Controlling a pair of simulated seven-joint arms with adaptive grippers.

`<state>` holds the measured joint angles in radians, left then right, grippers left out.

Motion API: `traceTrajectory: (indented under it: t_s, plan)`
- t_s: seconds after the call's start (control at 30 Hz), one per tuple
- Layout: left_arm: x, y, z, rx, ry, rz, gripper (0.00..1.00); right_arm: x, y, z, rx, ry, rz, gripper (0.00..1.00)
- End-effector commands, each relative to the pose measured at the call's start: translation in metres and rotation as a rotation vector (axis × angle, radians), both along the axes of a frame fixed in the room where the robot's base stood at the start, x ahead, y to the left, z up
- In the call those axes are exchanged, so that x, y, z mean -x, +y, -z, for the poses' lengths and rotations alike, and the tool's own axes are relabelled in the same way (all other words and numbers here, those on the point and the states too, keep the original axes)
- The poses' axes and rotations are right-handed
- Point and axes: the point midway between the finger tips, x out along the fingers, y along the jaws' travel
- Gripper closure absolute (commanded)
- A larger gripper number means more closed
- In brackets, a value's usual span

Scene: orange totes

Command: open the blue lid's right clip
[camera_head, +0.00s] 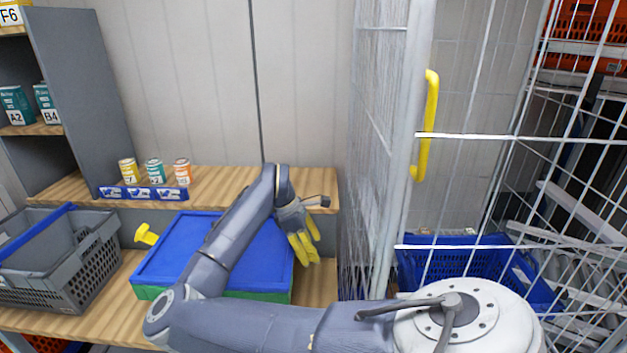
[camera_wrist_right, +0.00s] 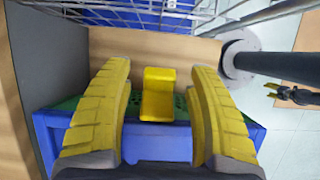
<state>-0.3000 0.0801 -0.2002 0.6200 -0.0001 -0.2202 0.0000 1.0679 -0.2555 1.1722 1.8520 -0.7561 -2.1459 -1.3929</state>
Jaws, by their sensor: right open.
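The blue lid (camera_head: 183,240) lies on a green box (camera_head: 262,295) on the wooden bench; my right arm crosses over it. A yellow clip (camera_head: 146,235) sticks out at the lid's left side. The right clip (camera_wrist_right: 158,95) shows in the right wrist view as a yellow block at the blue lid's edge (camera_wrist_right: 160,143); the head view hides it behind my gripper. My right gripper (camera_head: 309,250) is at the lid's right edge, with open yellow fingers on both sides of the clip in the wrist view (camera_wrist_right: 160,72). Gaps show between fingers and clip.
A wire cage with a yellow handle (camera_head: 427,124) stands close to the right of the box. A grey crate (camera_head: 75,265) is at the left. Several small cans stand behind a blue-white strip (camera_head: 143,193) on the raised shelf. A blue crate (camera_head: 465,262) sits beyond the mesh.

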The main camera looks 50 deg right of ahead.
Motion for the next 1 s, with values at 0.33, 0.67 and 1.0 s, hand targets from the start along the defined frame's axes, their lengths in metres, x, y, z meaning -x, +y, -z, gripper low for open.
traceTrajectory:
  t_s: [0.33, 0.67, 1.0]
  plan:
    - [0.000, 0.000, 0.000, 0.000, 0.000, 0.000, 0.42, 0.006, -0.004, 0.017, 0.000, 0.000, 0.001, 0.42]
    - [0.000, 0.000, 0.000, 0.000, 0.000, 0.000, 0.42, 0.006, -0.004, 0.017, 0.000, 0.000, 0.000, 0.45]
    - [0.000, 0.000, 0.000, 0.000, 0.000, 0.000, 0.42, 0.006, -0.004, 0.017, 0.000, 0.000, 0.000, 0.84]
